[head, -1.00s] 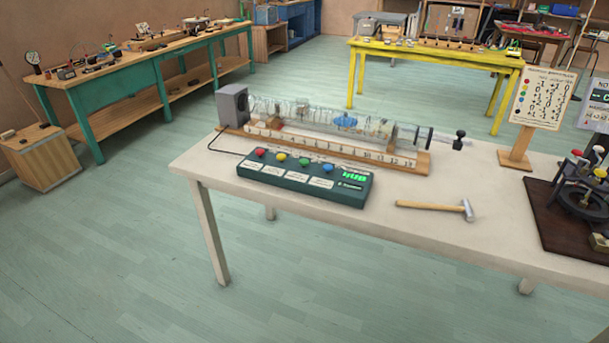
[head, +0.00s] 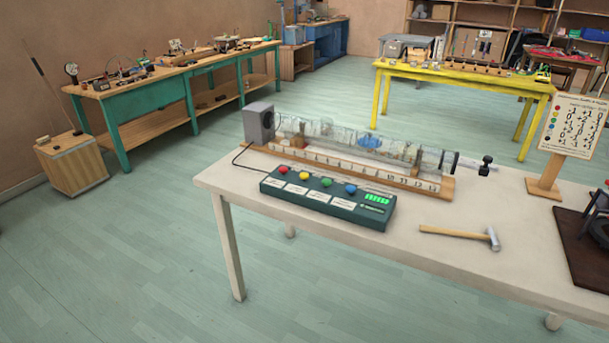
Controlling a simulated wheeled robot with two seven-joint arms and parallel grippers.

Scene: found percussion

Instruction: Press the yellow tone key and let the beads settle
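The yellow tone key (head: 304,177) is a round button on the green control box (head: 330,213), between the red key (head: 282,170) and the green key (head: 326,183). A blue key (head: 351,190) sits further right, beside a lit green display (head: 376,199). Behind the box a clear tube (head: 340,140) lies on a wooden base with a numbered scale (head: 350,170). A grey speaker box (head: 259,123) stands at its left end. Bluish and brownish contents show inside the tube; single beads are too small to tell. Neither of my grippers is in view.
A hammer (head: 462,236) lies to the right. A wooden stand with a chart card (head: 572,125) and a dark board with a device (head: 590,245) are at the right edge.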

